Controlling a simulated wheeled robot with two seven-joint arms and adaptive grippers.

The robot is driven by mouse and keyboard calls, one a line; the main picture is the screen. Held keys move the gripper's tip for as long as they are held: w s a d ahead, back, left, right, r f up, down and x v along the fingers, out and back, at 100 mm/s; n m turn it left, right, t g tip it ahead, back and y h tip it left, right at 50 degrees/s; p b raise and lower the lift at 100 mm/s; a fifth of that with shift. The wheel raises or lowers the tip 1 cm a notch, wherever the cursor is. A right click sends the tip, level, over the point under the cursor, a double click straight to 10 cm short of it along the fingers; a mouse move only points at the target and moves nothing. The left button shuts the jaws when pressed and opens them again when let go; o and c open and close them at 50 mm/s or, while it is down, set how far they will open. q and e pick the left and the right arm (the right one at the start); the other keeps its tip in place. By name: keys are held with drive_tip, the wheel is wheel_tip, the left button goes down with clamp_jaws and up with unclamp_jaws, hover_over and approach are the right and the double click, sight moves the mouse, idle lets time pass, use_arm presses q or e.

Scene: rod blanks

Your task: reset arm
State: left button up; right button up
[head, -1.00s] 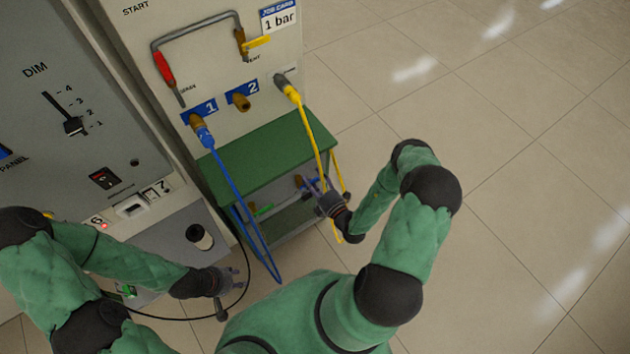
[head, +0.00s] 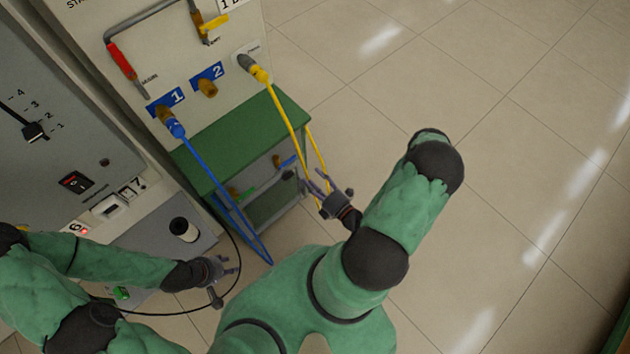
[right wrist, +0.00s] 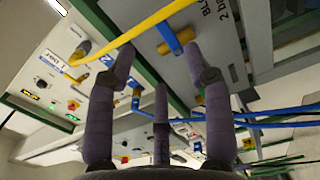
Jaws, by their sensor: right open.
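My right gripper (head: 319,183) is open beside the hanging yellow hose (head: 285,110), at the right side of the green-topped cart. In the right wrist view its spread fingers (right wrist: 160,68) have nothing between them. The yellow hose (right wrist: 150,22) crosses beyond the fingertips there; whether it touches one I cannot tell. My left gripper (head: 228,270) is low in front of the grey cabinet, with no object visible in it. Its fingers are too small to tell open from shut.
The cart (head: 240,140) stands against the panel. A blue hose (head: 215,185) hangs from port 1; port 2 (head: 207,88) has no hose. A black cable (head: 238,250) loops near my left gripper. The tiled floor (head: 530,110) on the right is clear.

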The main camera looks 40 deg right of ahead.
drive_tip(key=shift+s, duration=0.15)
idle(0.5)
drive_tip(key=s+a+r+n+g+y, duration=0.1)
drive_tip(key=a+n+g+y, duration=0.3)
drive_tip(key=a+n+y, duration=0.4)
drive_tip(key=s+a+r+n+g+y, duration=0.15)
drive_tip(key=a+n+g+y, duration=0.3)
drive_tip(key=a, duration=0.45)
drive_tip(key=s+a+f+n+g+h, duration=0.2)
drive_tip(key=s+n+g, duration=0.5)
drive_tip(key=n, duration=0.4)
drive_tip(key=s+a+f+n+g+h, duration=0.2)
drive_tip(key=s+n+g, duration=0.5)
drive_tip(key=n, duration=0.4)
drive_tip(key=w+d+n+t+h, duration=0.2)
drive_tip(key=w+n+t+h, duration=0.3)
drive_tip(key=w+n, duration=0.5)
drive_tip(key=n, duration=0.6)
drive_tip(key=shift+w+h, duration=0.35)
